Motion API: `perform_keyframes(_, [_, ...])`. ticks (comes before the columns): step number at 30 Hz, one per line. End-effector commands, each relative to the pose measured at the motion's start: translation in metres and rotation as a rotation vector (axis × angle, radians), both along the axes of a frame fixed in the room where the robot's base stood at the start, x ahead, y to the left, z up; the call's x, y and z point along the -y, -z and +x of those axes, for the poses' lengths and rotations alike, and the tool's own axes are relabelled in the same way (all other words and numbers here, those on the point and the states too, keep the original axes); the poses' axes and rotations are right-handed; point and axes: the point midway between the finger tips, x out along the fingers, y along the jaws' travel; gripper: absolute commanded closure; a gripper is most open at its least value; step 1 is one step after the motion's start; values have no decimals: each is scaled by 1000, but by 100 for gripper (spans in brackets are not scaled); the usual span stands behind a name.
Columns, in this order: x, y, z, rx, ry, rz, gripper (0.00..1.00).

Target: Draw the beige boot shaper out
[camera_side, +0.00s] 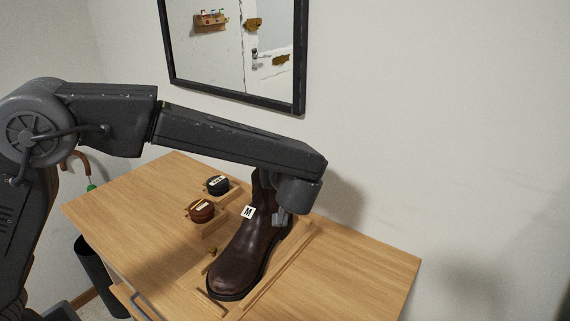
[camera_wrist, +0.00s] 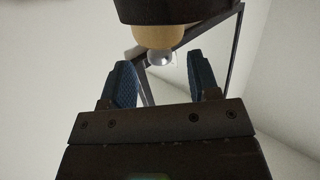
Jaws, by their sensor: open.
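The beige boot shaper (camera_wrist: 155,38) shows at the top of the wrist view, coming out of a dark rim that looks like the boot's opening. A round grey knob (camera_wrist: 160,57) is at its end. My gripper (camera_wrist: 160,66) is open, its two blue-padded fingers to the left and right of the knob. I cannot tell whether the knob is fully between them. In the side view, the dark brown boot (camera_side: 238,262) stands upright on the table, and my gripper (camera_side: 280,217) is by its shaft. My arm hides the boot's top and the shaper there.
The boot stands in a wooden tray (camera_side: 285,262) on the wooden table (camera_side: 355,266). A black-topped tin (camera_side: 217,185) and a brown tin (camera_side: 201,210) stand left of it. A white M tag (camera_side: 248,212) is at the boot. A framed mirror (camera_side: 235,50) hangs behind. The table's right side is clear.

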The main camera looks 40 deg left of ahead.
Motion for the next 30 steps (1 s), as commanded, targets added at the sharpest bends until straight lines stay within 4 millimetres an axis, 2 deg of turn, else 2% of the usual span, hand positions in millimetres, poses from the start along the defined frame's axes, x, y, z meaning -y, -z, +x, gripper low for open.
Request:
perform_keyframes(3, [-16,4,15,0,-3,2,45])
perform_keyframes(9, [-31,9,30,0,-1,0,45])
perform_keyframes(21, [-35,10,35,-1,0,1,45])
perform_keyframes(23, [-35,10,35,-1,0,1,48])
perform_keyframes(30, [-35,10,35,-1,0,1,71])
